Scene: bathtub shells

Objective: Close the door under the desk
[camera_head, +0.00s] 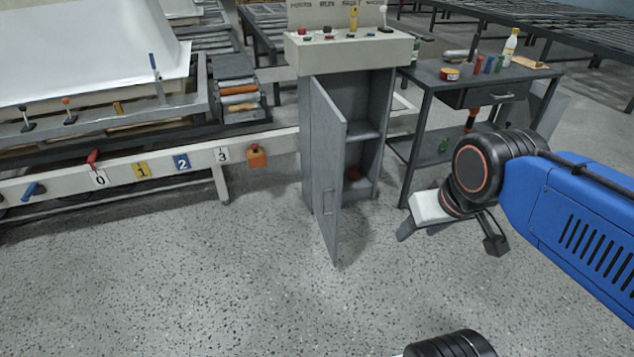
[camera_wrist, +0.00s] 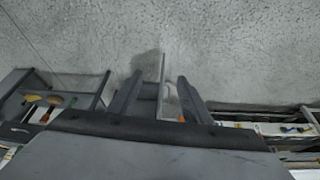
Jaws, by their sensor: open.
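The grey cabinet door (camera_head: 326,172) under the control desk (camera_head: 350,50) stands wide open, swung out toward me from its left side. Its vertical handle (camera_head: 327,201) is on the outer face. The cabinet (camera_head: 306,140) shows its shelf and a small red object inside. My gripper (camera_head: 404,231) is to the right of the door, low over the floor and apart from it in the head view. In the wrist view, my gripper (camera_wrist: 160,76) has its fingers spread and empty, and the door (camera_wrist: 162,70) shows edge-on beyond, between them.
A dark side table (camera_head: 420,78) with a drawer, bottles and tools stands right of the cabinet. A bench with levers and number plates (camera_head: 140,170) runs along the left. The speckled floor (camera_head: 230,270) in front is clear.

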